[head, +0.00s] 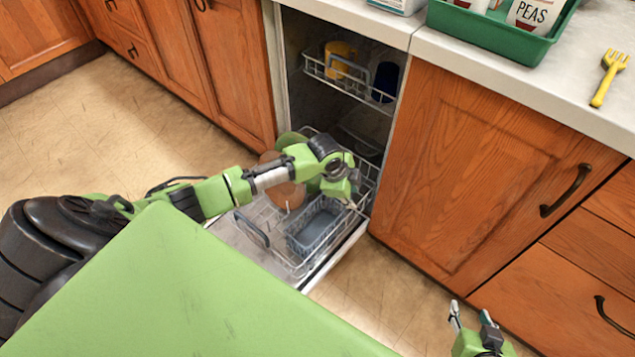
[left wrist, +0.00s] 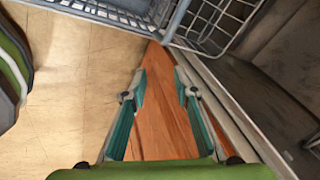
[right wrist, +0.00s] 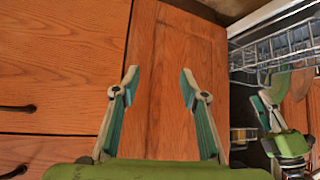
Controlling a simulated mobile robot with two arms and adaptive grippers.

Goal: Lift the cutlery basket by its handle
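The grey cutlery basket (head: 314,228) sits in the pulled-out lower rack of the open dishwasher, at its front right. I cannot make out its handle clearly. My left gripper (head: 345,190) is above the rack, just behind and to the right of the basket, partly hidden by its own wrist. In the left wrist view my left gripper (left wrist: 162,92) is open and empty, with grey lattice beyond its fingertips at the top. My right gripper (head: 474,322) is low in front of the cabinet, right of the dishwasher. In the right wrist view (right wrist: 160,80) it is open and empty.
A brown round dish (head: 287,195) and a green plate (head: 290,140) stand in the lower rack. The upper rack (head: 340,76) holds a yellow mug (head: 341,58). A wooden cabinet (head: 470,170) stands right of the dishwasher. The floor at left is clear.

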